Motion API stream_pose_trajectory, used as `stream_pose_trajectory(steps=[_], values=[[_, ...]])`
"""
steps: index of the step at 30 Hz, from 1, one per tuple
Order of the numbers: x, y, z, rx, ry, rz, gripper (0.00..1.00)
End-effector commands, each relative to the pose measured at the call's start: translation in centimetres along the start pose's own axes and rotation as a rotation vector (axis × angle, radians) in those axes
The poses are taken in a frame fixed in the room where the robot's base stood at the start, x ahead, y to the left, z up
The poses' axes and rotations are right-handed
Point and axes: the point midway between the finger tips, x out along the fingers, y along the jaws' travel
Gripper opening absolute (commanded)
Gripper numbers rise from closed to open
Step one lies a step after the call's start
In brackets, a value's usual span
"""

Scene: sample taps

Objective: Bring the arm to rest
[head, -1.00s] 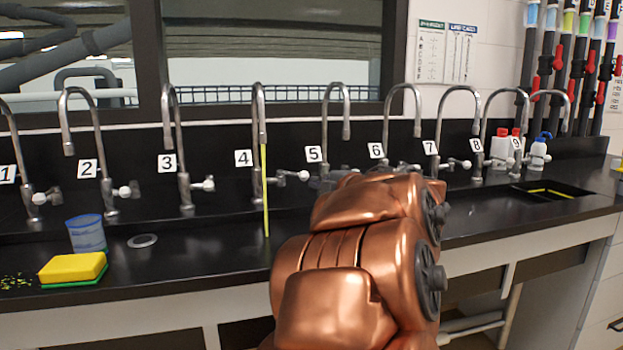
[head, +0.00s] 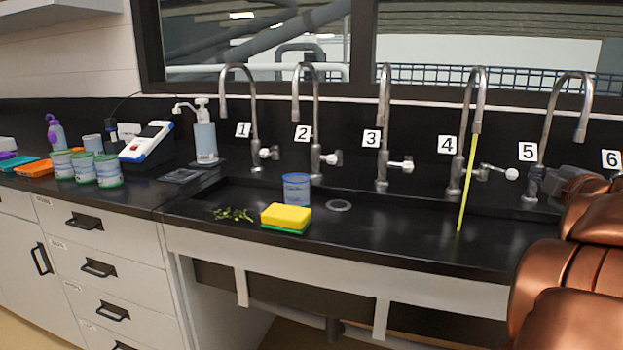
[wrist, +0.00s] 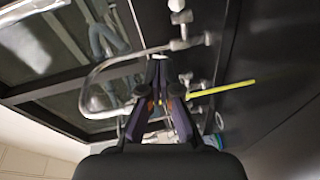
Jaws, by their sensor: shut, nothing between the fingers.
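My arm (head: 575,275) is copper-coloured and stands at the right edge of the head view, in front of taps 5 and 6. Its dark far end overlaps the foot of tap 5 (head: 548,130) in that view. My gripper (wrist: 159,72) shows in the wrist view with its dark fingers drawn together and nothing between them. Curved metal taps lie beyond the fingers there; I cannot tell whether they touch.
A yellow sponge (head: 286,217), a blue-rimmed cup (head: 296,189) and green bits (head: 232,214) are on the black counter (head: 400,235). A pump bottle (head: 204,135), a white-and-blue device (head: 147,141) and several tubs (head: 109,170) stand to the left. The counter front is clear.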

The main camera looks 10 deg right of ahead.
Motion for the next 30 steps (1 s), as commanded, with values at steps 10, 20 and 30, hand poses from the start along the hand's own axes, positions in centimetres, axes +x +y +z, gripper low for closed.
stream_pose_trajectory(steps=[10,20,30], values=[[-2.6,7.3,0.0,0.312,-0.311,0.095,0.0],[-7.7,3.2,-1.8,0.669,-0.61,-0.071,0.0],[-17.9,-6.2,-10.0,0.92,-0.898,-0.518,0.0]])
